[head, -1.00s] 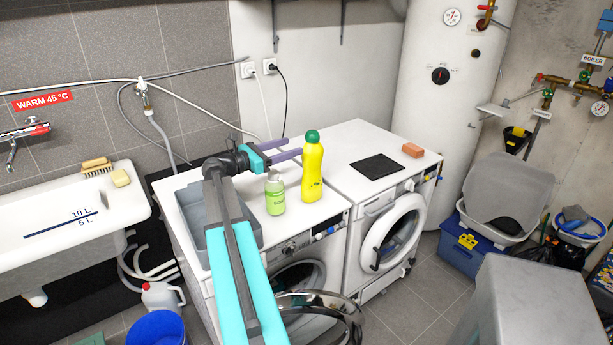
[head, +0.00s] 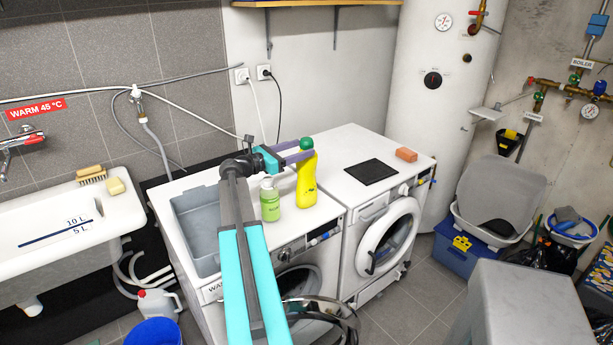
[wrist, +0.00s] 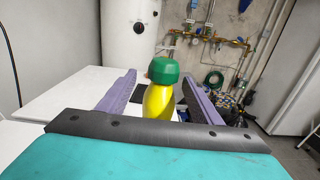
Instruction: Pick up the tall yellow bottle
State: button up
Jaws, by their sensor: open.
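The tall yellow bottle (head: 307,183) with a green cap stands upright on the left washing machine, near its right edge. In the wrist view the yellow bottle (wrist: 159,98) shows between the two purple fingers, its green cap rising above them. My gripper (head: 302,152) is open, with its fingers at the height of the bottle's upper part. In the head view the fingers reach the bottle from the left; whether either finger touches it I cannot tell. The bottle's lower part is hidden in the wrist view by the gripper body.
A shorter green bottle (head: 270,202) stands just left of the yellow one, under my arm. A grey basin (head: 190,232) is on the same machine. The right machine holds a black mat (head: 371,172) and an orange sponge (head: 406,155). A shelf (head: 310,3) hangs above.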

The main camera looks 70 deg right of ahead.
jog(key=shift+x, duration=0.85)
jog(key=shift+s, duration=0.1)
jog(key=shift+p+x, duration=1.15)
jog(key=shift+x, duration=0.85)
jog(key=shift+s+d+f, duration=0.1)
jog(key=shift+s+d, duration=0.3)
jog(key=shift+s, duration=0.05)
jog(key=shift+c, duration=0.4)
grip_shut()
